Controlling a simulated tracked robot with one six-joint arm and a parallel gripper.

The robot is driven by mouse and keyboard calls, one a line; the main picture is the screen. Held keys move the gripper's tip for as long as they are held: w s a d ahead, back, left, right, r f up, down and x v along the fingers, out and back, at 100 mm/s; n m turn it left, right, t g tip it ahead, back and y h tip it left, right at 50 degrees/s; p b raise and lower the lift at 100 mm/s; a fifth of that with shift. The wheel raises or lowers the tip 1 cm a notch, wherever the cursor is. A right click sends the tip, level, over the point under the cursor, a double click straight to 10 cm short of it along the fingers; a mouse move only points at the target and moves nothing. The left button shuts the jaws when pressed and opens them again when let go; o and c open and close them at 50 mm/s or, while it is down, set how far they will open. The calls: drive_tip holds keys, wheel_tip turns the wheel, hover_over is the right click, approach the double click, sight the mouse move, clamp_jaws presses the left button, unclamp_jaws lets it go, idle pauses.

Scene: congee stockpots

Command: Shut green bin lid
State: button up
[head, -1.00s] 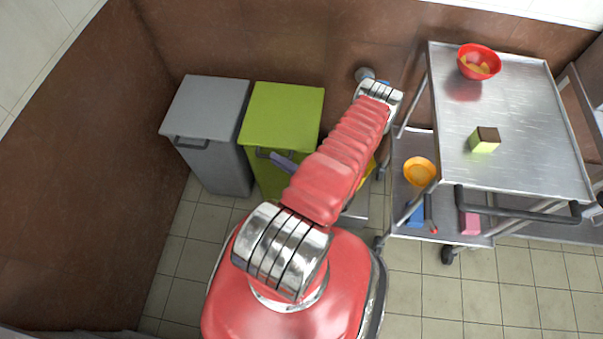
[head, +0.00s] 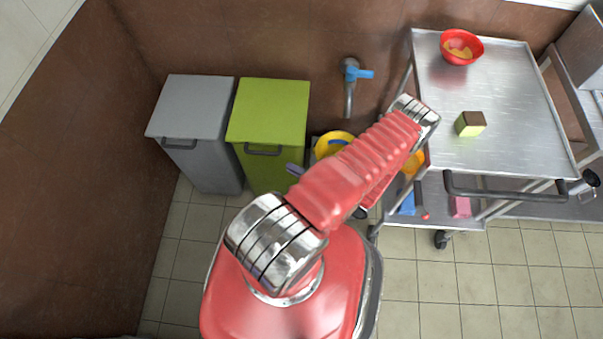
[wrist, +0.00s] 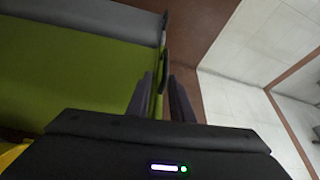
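The green bin (head: 268,110) stands against the brown wall, left of my arm. Its lid lies flat across the top, about level with the grey bin's lid, and a dark handle (head: 264,153) sits at its front edge. In the wrist view a green surface of the bin (wrist: 70,80) fills the left side.
A grey bin (head: 195,110) stands just left. A yellow bucket (head: 330,145) and a blue-handled tap (head: 357,73) are at the right. A metal trolley (head: 500,90) holds a red bowl (head: 461,48) and a green-brown block (head: 469,124). Tiled floor in front is clear.

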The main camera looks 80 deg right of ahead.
drive_tip(key=shift+v, duration=1.25)
drive_tip(key=shift+r, duration=0.1)
drive_tip(key=w+a+r+n+g+y, duration=0.1)
drive_tip(key=w+r+n+g+y, duration=0.5)
drive_tip(key=w+r, duration=0.4)
drive_tip(key=w+a+r+n+g+y, duration=0.2)
drive_tip(key=w+r+n+g+y, duration=0.2)
drive_tip(key=w+r+y, duration=0.6)
drive_tip(key=w+a+r+n+g+h, duration=0.2)
drive_tip(key=w+a+r+g, duration=0.1)
drive_tip(key=a+r, duration=0.3)
drive_tip(key=w+a+r+n+g+h, duration=0.25)
drive_tip(key=a+r, duration=0.25)
drive_tip(key=r, duration=0.3)
drive_tip(key=s+a+r+n+t+h, duration=0.2)
drive_tip(key=a+r+h, duration=0.5)
drive_tip(key=a+r, duration=1)
drive_tip(key=shift+a+r+n+t, duration=0.2)
drive_tip(key=shift+a+n+t, duration=0.25)
drive_tip(key=shift+a+n, duration=1.1)
drive_tip(key=shift+s+a, duration=0.15)
